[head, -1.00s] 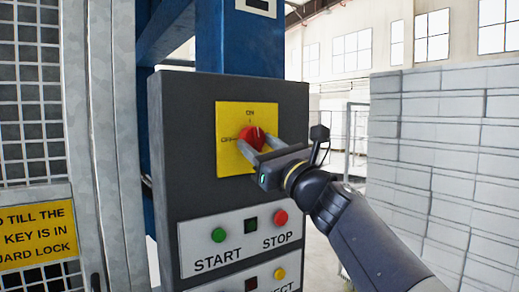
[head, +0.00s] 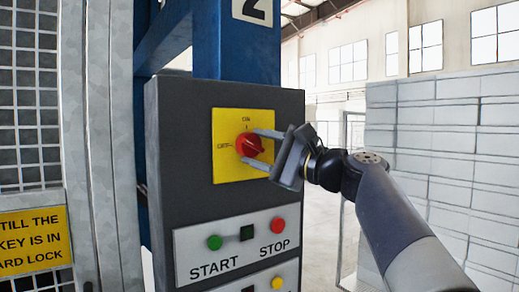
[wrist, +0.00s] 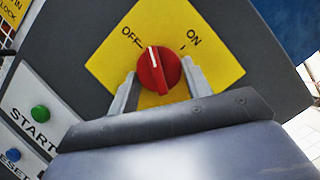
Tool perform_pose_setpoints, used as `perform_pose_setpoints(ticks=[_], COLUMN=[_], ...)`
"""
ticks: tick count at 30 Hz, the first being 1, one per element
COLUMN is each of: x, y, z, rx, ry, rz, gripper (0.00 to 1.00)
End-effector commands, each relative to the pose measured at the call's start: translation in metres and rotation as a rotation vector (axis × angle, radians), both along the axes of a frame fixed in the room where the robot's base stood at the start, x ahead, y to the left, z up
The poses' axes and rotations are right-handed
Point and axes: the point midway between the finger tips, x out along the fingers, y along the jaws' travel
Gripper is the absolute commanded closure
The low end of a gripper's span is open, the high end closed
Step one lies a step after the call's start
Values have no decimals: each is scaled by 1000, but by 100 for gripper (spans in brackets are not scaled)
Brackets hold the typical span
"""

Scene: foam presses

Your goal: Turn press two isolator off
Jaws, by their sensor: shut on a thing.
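The isolator is a red rotary knob (head: 249,144) on a yellow plate (head: 228,172) marked ON at the top and OFF at the left. The plate is on the dark grey press control box (head: 180,150). My gripper (head: 248,145) is shut on the knob, one finger above and one below in the head view. In the wrist view my gripper (wrist: 160,68) has a finger on each side of the knob (wrist: 158,72). The knob's white mark points between OFF and ON, somewhat nearer OFF.
Below are a green START button (head: 214,242) and a red STOP button (head: 278,225). A yellow button (head: 277,283) is lower down. A "2" sign (head: 253,11) is on the blue column above. A mesh guard (head: 28,100) stands left, a pale block wall (head: 440,160) right.

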Motion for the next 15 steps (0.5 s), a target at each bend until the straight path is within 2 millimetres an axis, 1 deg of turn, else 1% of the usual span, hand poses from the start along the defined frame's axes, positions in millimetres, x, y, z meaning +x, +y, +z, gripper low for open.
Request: perform_pose_setpoints(ticks=[6, 15], x=[1, 1], y=[-1, -1], z=[3, 5], rx=[-162, -326], ry=[-107, -216], rz=[0, 2], gripper=[76, 76])
